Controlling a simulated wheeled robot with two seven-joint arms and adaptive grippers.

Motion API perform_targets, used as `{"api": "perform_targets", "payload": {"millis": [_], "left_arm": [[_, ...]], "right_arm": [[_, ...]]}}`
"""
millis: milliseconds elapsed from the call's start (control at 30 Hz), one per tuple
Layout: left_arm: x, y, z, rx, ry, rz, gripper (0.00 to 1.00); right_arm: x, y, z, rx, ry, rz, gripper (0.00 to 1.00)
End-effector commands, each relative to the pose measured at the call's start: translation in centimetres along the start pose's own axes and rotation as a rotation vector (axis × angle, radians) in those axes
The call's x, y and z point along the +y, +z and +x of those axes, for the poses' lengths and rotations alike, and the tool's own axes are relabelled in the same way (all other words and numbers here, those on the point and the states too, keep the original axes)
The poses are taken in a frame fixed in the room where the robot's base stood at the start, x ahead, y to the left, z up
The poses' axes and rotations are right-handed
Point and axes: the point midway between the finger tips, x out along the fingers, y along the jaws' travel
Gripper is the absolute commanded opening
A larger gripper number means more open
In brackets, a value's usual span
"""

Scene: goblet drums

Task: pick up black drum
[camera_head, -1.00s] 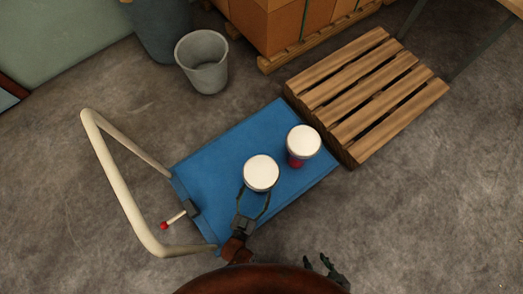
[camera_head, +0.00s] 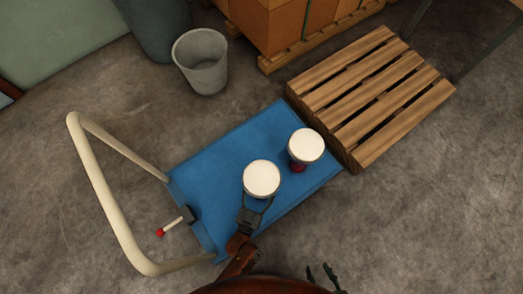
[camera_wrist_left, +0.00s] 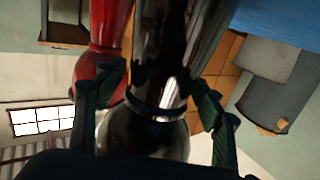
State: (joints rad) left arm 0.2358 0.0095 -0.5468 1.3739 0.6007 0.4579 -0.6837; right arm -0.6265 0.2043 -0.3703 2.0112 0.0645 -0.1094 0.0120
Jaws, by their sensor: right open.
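The black drum (camera_head: 261,179) stands on the blue cart, its white head facing up; its glossy black body (camera_wrist_left: 162,110) fills the middle of the left wrist view. My left gripper (camera_head: 258,202) is at the near side of the black drum, its fingers partly hidden under the head. In the left wrist view its fingers (camera_wrist_left: 163,85) lie on either side of the black body, with small gaps showing. My right gripper (camera_head: 325,273) is open and empty at the bottom edge, right of centre, over the floor.
A red drum (camera_head: 306,146) stands close by, to the right and behind the black one. The blue cart (camera_head: 205,170) has a cream handle (camera_head: 95,185) at left. A wooden pallet (camera_head: 375,95) adjoins the cart's right end; a grey bin (camera_head: 201,62) stands behind.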

Motion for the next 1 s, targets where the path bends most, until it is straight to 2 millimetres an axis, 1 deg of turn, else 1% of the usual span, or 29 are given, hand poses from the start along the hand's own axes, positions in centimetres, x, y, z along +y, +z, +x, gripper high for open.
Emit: {"api": "perform_targets", "payload": {"millis": [33,67,867,1000], "left_arm": [[0.01,0.02,-0.01,0.000,0.000,0.000,0.58],[0.01,0.02,-0.02,0.000,0.000,0.000,0.56],[0.04,0.10,-0.06,-0.002,0.001,0.000,0.00],[0.05,-0.13,0.05,0.003,0.000,0.000,0.00]], "right_arm": [[0.00,-0.01,0.01,0.000,0.000,0.000,0.43],[-0.01,-0.01,0.01,0.000,0.000,0.000,0.43],[-0.03,-0.01,0.05,0.000,0.000,0.001,0.43],[-0.02,-0.01,0.05,0.000,0.000,0.001,0.43]]}}
